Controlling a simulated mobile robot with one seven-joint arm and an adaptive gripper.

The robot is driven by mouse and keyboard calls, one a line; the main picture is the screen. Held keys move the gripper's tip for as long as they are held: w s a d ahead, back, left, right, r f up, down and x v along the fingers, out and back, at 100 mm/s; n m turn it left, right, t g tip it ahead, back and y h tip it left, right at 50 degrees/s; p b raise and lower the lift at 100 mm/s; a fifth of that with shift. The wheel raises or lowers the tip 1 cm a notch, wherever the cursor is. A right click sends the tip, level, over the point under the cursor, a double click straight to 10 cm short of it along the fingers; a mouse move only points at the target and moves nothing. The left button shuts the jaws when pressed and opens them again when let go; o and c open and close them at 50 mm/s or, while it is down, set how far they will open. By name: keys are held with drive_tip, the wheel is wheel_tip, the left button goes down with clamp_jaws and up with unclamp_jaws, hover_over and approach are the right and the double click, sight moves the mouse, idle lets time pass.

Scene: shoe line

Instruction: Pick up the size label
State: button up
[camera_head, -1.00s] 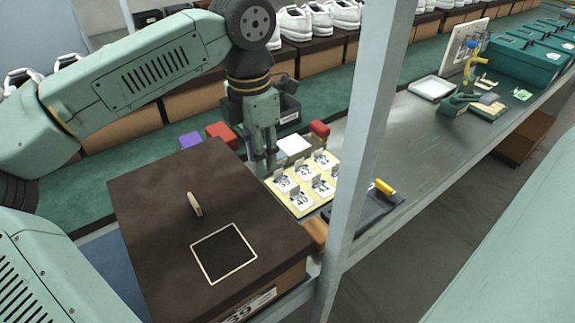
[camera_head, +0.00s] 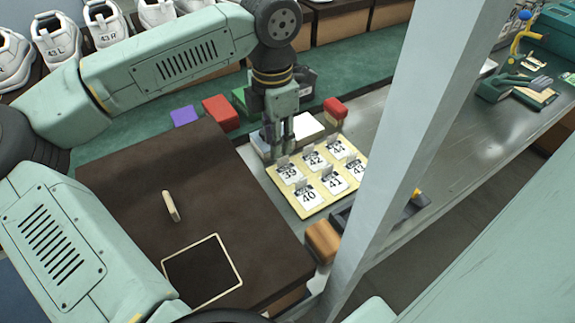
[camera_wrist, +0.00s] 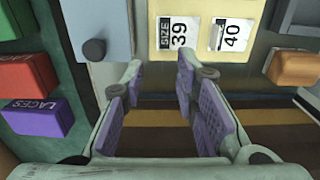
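The size labels are white cards with dark numbers, set in rows on a tan board (camera_head: 318,209). The size 39 label (camera_head: 289,174) is at the board's near-left corner, with the size 40 label (camera_head: 308,197) beside it. Both also show in the wrist view, the 39 (camera_wrist: 178,42) just beyond my fingertips and the 40 (camera_wrist: 231,38) to its right. My gripper (camera_head: 281,152) points down close to the 39 label. In the wrist view my gripper (camera_wrist: 160,68) is open, with nothing between its purple pads.
A large brown box (camera_head: 150,165) with a tan tab and a square outline on its lid stands left of the board. Red (camera_head: 220,112) and purple (camera_head: 184,116) blocks lie behind it. A wooden block (camera_head: 322,241) and a grey post (camera_head: 400,150) are close on the right.

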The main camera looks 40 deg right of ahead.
sight(278, 168)
drive_tip(key=shift+w+d+f+p, duration=0.1)
drive_tip(key=shift+f+p, duration=0.35)
drive_tip(key=shift+f, duration=1)
drive_tip(key=shift+w+d+f+p, duration=0.1)
drive_tip(key=shift+f+p, duration=0.3)
drive_tip(key=shift+f, duration=1)
drive_tip(key=shift+c, duration=0.2)
clamp_jaws()
